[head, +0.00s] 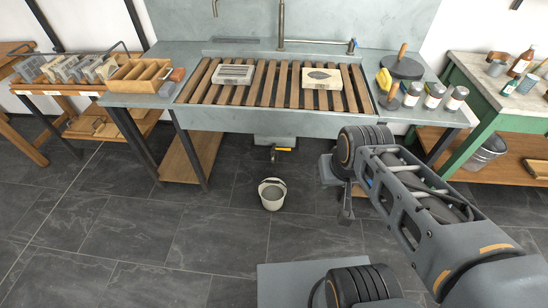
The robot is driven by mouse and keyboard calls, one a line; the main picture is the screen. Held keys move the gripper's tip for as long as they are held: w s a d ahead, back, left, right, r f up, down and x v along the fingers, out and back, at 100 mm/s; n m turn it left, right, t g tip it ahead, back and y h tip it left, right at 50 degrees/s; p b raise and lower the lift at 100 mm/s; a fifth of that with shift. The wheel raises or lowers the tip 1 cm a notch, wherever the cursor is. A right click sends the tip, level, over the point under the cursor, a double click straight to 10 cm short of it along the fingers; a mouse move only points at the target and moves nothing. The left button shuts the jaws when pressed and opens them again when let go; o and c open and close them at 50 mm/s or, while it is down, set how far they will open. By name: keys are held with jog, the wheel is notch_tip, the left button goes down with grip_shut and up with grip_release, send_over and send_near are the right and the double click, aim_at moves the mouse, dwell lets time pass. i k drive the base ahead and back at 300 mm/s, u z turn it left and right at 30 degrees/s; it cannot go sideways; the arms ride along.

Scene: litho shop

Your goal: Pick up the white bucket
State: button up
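The white bucket (271,204) stands upright on the dark tile floor, in front of the sink and just below its drain tap. Its rim is open to the top, its inside looks grey, and a thin handle seems to lie at the rim. My gripper (345,214) hangs at the end of my arm, to the right of the bucket and apart from it. It is small and seen edge-on, so I cannot tell whether its fingers are open. I see nothing held in it.
The sink (250,122) with wooden slats stands behind the bucket, with a drain tap (275,152) beneath. A wooden shelf (190,155) is under its left side. A green bench (465,146) stands right, with another bucket (487,150) underneath. Floor left of the white bucket is clear.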

aim_at(272, 191)
jog(key=z, duration=0.65)
jog(key=i, duration=1.2)
jog(key=u, duration=2.9)
